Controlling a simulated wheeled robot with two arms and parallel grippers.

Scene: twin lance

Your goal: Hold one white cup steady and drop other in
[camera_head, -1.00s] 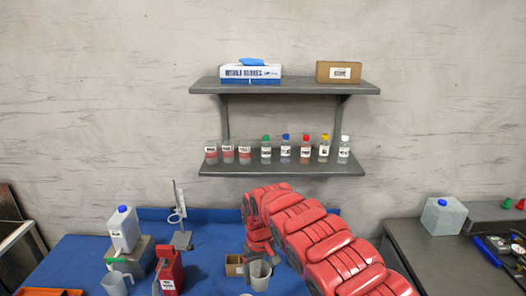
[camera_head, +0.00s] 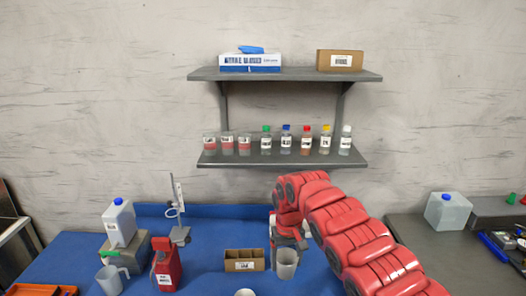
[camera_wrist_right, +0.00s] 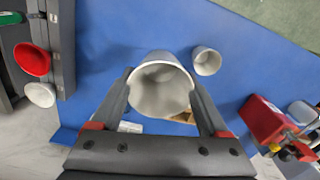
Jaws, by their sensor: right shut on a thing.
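My right gripper (camera_head: 286,247) is shut on a white cup (camera_head: 286,266) and holds it over the right part of the blue table (camera_head: 205,275), right of a cardboard box. In the right wrist view the held cup (camera_wrist_right: 160,92) sits between the two fingers of the gripper (camera_wrist_right: 162,80), its open mouth showing. A second white cup (camera_head: 245,293) is cut by the bottom edge of the head view. It stands alone on the blue surface in the right wrist view (camera_wrist_right: 207,61), apart from the held cup. My left gripper is not in view.
A cardboard box (camera_head: 244,266) stands left of the held cup. A red container (camera_head: 166,268), a clear jug (camera_head: 110,279), a white canister (camera_head: 119,224) and a stand (camera_head: 179,215) are farther left. Shelves (camera_head: 284,158) with bottles hang behind. Blue table between jug and box is partly free.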

